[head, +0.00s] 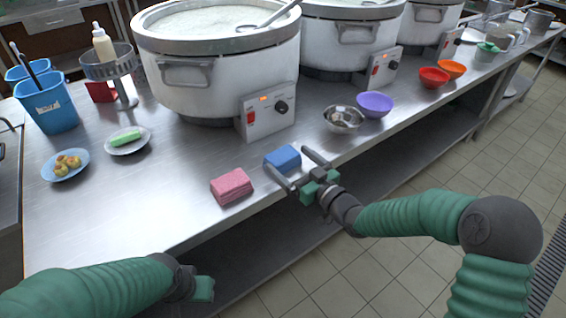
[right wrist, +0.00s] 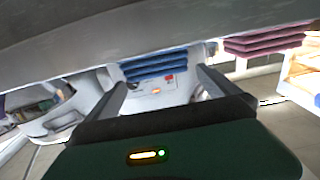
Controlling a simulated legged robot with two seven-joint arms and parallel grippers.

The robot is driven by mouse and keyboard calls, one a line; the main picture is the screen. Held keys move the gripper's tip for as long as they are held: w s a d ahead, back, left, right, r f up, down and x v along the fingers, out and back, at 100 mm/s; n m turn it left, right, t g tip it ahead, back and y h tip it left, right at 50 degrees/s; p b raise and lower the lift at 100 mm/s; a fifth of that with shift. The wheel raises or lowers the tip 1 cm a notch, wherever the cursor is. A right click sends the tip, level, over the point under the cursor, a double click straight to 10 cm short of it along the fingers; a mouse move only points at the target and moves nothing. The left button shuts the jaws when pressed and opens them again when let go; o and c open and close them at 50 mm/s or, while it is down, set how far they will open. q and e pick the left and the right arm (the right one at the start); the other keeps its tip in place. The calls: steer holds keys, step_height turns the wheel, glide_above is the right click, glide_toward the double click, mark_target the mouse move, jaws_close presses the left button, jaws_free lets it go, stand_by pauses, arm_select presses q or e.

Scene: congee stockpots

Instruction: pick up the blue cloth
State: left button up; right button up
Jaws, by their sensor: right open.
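The blue cloth (head: 283,157) is a small folded stack lying near the front edge of the steel counter. My right gripper (head: 288,161) is open, with one finger on each side of the cloth's near part. In the right wrist view the layered blue cloth (right wrist: 156,66) shows between the two open fingers (right wrist: 160,85); I cannot tell whether they touch it. My left gripper (head: 203,289) is low at the front, below the counter edge, and its jaws cannot be made out.
A folded pink cloth (head: 231,187) lies left of the blue one. A metal bowl (head: 343,119) and a purple bowl (head: 375,105) stand to the right. A large stockpot (head: 220,80) with a control box (head: 267,112) stands behind. The counter's front left (head: 110,215) is bare.

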mark_target(292, 161)
steer(key=w, duration=0.1)
steer(key=w+a, duration=0.1)
steer(key=w+f+b, duration=0.1)
steer(key=shift+w+a, duration=0.15)
steer(key=shift+w, duration=0.25)
steer(key=shift+a+r, duration=0.1)
steer(key=shift+a, duration=0.1)
steer(key=shift+c, duration=0.4)
steer(key=shift+a, duration=0.1)
steer(key=shift+c, duration=1.1)
steer(key=c, duration=0.8)
step_height(292, 161, up, 10)
steer(key=p, duration=0.3)
arm_select(q)
steer(key=shift+d+r, duration=0.25)
steer(key=shift+r, duration=0.75)
